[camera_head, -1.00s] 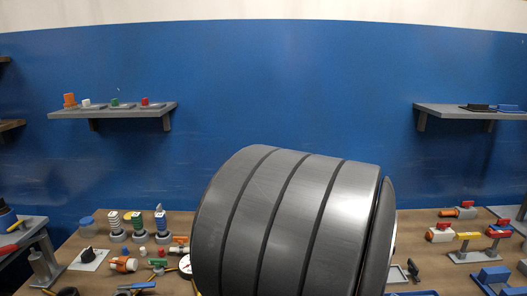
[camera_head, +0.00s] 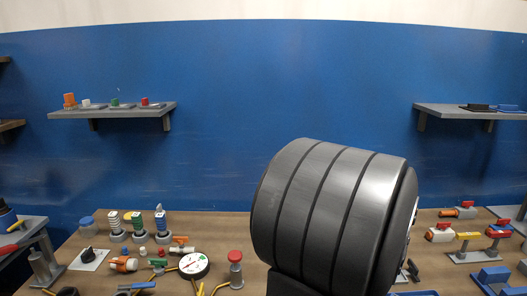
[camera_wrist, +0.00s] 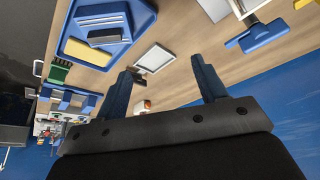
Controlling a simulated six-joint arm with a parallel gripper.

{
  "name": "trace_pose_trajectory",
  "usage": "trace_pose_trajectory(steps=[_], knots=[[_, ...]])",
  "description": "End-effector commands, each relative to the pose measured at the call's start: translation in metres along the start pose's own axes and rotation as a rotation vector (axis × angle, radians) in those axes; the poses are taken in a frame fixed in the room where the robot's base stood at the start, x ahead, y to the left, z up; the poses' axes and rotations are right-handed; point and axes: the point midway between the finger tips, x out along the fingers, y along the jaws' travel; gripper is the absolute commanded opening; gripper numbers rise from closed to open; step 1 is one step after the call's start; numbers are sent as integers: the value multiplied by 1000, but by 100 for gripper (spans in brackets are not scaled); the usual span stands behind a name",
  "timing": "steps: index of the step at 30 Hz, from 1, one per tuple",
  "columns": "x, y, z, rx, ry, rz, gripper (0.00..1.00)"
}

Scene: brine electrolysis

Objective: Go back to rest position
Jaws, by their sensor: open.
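My gripper (camera_wrist: 164,88) shows in the wrist view with its two blue fingers spread apart and nothing between them. It is open and empty. Past the fingers, the wooden table (camera_wrist: 185,60) shows at a slant, with a small white-framed plate (camera_wrist: 155,57) beyond the gap. In the head view my large grey arm link stands in front of the table's middle and right; the gripper itself does not show there.
A round gauge (camera_head: 194,264) and a red-topped post (camera_head: 235,268) stand left of my arm. Red-handled valves (camera_head: 440,233) stand at the right. Shelves (camera_head: 113,112) hang on the blue wall. A blue tray (camera_wrist: 100,30) shows in the wrist view.

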Motion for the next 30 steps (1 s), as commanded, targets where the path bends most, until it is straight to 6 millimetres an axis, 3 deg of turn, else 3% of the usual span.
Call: trace_pose_trajectory(steps=[18,30], knots=[[22,18,-19,-240,0,-100,65],[24,20,-21,-271,1,-113,65]])
